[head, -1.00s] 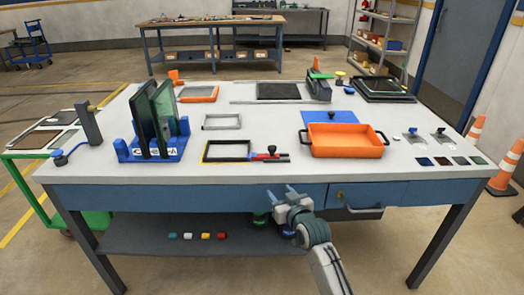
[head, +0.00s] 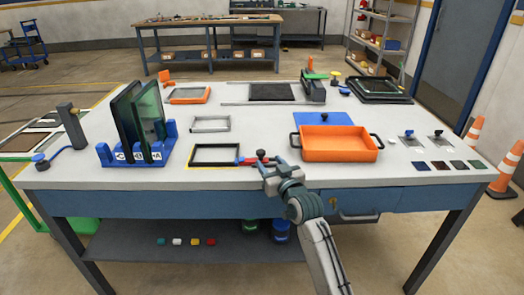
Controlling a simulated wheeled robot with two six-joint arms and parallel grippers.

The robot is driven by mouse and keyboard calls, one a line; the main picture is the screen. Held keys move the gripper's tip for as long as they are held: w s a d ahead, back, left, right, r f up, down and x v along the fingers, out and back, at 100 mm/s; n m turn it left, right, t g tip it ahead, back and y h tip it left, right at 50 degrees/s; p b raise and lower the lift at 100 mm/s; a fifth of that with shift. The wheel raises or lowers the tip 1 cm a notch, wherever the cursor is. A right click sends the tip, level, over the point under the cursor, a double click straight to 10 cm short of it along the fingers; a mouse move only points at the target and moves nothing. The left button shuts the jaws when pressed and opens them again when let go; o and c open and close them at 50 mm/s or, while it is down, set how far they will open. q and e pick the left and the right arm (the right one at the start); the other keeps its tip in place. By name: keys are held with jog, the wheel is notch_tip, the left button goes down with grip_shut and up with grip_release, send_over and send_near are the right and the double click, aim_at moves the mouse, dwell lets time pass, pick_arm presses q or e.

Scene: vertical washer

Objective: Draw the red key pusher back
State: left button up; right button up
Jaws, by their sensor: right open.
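The red key pusher (head: 246,161) lies on the table at the right side of a small black frame (head: 215,163), with a dark knob (head: 260,153) on top. Its right part is hidden behind my right gripper. My right gripper (head: 267,164) is open at the table's front edge, with its fingers close to the knob and pusher. I cannot tell whether they touch it. My left gripper is not in view.
An orange tray (head: 340,155) with black handles stands just right of my right gripper. A blue rack (head: 165,152) with dark glass panels stands at the left. A grey frame (head: 210,124) lies behind the black one. Clear table lies between rack and frames.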

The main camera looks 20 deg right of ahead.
aim_at(263, 154)
jog(key=w, duration=0.7)
jog(key=shift+w+a+f, duration=0.1)
jog(key=shift+w+a, duration=0.25)
jog(key=shift+w, duration=0.05)
jog(key=shift+c, duration=0.5)
